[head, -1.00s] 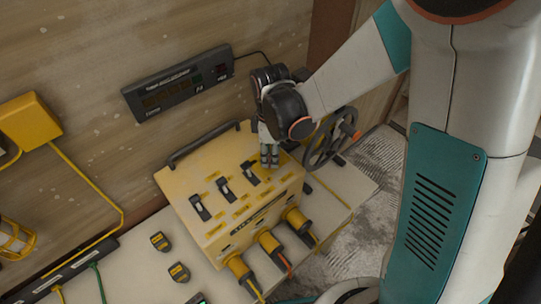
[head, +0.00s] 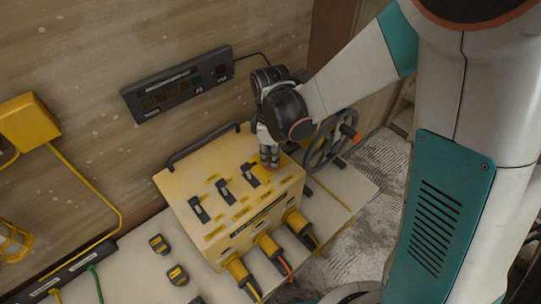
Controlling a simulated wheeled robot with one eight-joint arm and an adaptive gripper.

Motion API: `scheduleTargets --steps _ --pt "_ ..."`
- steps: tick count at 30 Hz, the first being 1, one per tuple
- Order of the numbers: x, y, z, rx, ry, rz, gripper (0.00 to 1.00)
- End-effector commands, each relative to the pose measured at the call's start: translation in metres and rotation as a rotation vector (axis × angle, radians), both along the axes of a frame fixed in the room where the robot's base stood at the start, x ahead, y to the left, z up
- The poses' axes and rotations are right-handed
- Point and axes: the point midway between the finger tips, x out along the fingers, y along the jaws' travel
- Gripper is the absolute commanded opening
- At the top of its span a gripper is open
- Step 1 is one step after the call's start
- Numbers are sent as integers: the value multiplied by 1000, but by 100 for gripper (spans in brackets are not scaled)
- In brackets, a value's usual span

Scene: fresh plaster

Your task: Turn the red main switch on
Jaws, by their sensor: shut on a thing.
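A yellow power box (head: 212,232) stands on the pale bench, with several black rocker switches along its sloped top. My gripper (head: 269,163) points down at the right end of this row and is shut. A bit of red (head: 268,169) shows at its fingertips; this appears to be the red main switch, mostly hidden by the fingers. I cannot tell which way the switch is turned.
A dark panel (head: 178,86) with small displays is on the wall behind. A black handwheel (head: 330,142) is right of my gripper. Yellow plugs with cables (head: 268,245) stick out of the box's front. Two small yellow-black items (head: 158,244) lie on the bench at left.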

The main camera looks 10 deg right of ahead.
Motion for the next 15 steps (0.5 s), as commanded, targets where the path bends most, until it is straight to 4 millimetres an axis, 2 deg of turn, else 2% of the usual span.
scheduleTargets --steps 15 --pt "0 0 -2 0 0 -456 0"
